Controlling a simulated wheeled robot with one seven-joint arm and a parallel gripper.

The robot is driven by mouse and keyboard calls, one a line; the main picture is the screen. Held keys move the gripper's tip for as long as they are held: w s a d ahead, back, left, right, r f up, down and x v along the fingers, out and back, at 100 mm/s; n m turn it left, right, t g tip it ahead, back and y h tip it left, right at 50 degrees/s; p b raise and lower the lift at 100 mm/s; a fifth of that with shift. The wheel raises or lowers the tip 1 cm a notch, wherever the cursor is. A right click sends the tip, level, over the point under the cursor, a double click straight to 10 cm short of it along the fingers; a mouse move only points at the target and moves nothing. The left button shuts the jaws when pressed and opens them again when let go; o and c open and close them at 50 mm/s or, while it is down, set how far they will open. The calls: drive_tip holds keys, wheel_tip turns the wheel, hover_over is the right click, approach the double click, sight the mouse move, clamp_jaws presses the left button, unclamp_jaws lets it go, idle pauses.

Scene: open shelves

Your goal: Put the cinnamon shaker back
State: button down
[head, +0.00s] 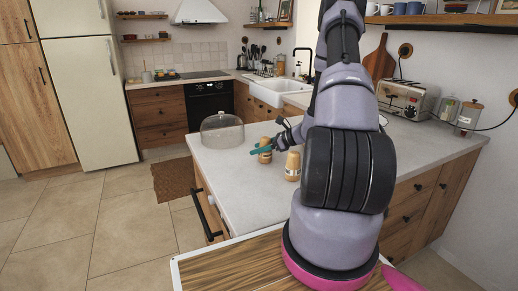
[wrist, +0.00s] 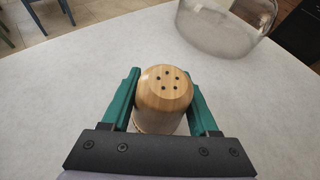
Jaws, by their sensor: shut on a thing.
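A shaker (head: 265,157) with a rounded wooden top and a pale label stands upright between the teal fingers of my gripper (head: 261,150). In the wrist view its wooden top (wrist: 164,88) with several small holes shows from above, with a finger (wrist: 163,100) on either side. My gripper is shut on it. I cannot tell whether its base touches the counter. A second, similar shaker (head: 292,166) stands on the counter just to the right, beside my arm. The labels are too small to read, so I cannot tell which is cinnamon.
The pale counter (head: 235,190) is clear in front and to the left. A glass dome (head: 222,131) stands behind left, also in the wrist view (wrist: 222,25). A toaster (head: 407,99) and jars (head: 468,118) stand at the right by the wall. Open shelves (head: 445,19) hang above.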

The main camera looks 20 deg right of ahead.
drive_tip(key=shift+c, duration=0.7)
unclamp_jaws()
drive_tip(key=shift+d+r, duration=0.1)
drive_tip(key=shift+r, duration=0.05)
drive_tip(key=v, duration=1.1)
drive_tip(key=s+a+r+n+g+h, duration=0.1)
drive_tip(key=s+a+r+n+g, duration=0.15)
drive_tip(key=a+r+n, duration=0.4)
drive_tip(key=s+a+r+n+g, duration=0.2)
drive_tip(key=s+a+r+n, duration=0.2)
drive_tip(key=a+r, duration=0.45)
drive_tip(key=s+a+r+n+t+h, duration=0.1)
drive_tip(key=s+a+r+n+h, duration=0.1)
drive_tip(key=s+r+n, duration=0.3)
drive_tip(key=s+a+r+n+t+h, duration=0.2)
drive_tip(key=s+r+n, duration=0.4)
drive_tip(key=s+r, duration=0.4)
drive_tip(key=shift+s+a+r+h, duration=0.35)
drive_tip(key=shift+a+h, duration=0.25)
drive_tip(key=shift+h, duration=0.4)
